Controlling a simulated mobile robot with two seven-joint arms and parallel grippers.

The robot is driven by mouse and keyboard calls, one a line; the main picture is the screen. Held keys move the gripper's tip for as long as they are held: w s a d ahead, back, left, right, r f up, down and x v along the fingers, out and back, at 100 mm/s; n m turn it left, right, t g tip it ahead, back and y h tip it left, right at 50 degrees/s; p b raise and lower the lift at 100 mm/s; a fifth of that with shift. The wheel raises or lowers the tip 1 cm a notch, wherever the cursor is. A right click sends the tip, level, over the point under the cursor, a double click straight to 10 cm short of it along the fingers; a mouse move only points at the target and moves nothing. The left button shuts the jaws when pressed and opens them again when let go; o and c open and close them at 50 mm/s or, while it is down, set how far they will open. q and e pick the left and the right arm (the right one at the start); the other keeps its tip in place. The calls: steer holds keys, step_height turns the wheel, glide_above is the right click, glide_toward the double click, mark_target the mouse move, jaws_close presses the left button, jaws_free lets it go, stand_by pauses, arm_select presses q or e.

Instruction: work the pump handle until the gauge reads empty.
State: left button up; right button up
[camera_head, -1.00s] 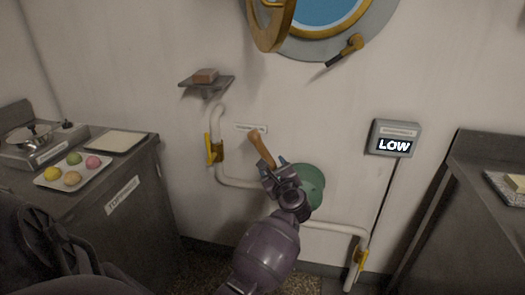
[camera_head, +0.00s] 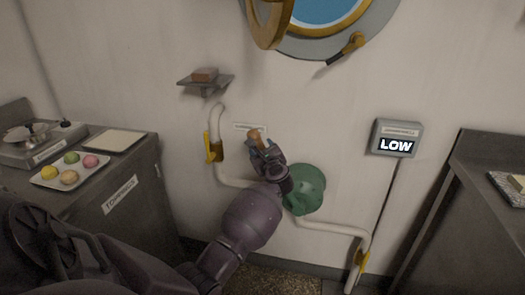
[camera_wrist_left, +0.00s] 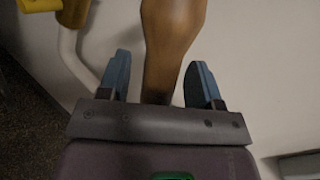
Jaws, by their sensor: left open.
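The pump has a green round body (camera_head: 305,190) on the wall and a wooden handle (camera_head: 257,135), whose upper end shows above my left gripper (camera_head: 264,150). In the left wrist view the brown handle (camera_wrist_left: 170,45) stands between the two blue fingers of my left gripper (camera_wrist_left: 160,85). The fingers are open, with gaps visible on both sides of the handle. The gripper hides the handle's lower part in the head view. The grey gauge box (camera_head: 396,138) on the wall at right reads LOW. My right gripper is not in view.
White pipes (camera_head: 325,228) with yellow valve levers (camera_head: 209,146) run along the wall beside the pump. A small shelf (camera_head: 206,83) and an open porthole (camera_head: 325,15) are above. Counters stand left (camera_head: 150,150) and right (camera_head: 470,165).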

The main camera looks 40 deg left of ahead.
arm_select(q)
steer(key=shift+c, duration=0.4)
jaws_close()
steer(key=shift+d, duration=0.1)
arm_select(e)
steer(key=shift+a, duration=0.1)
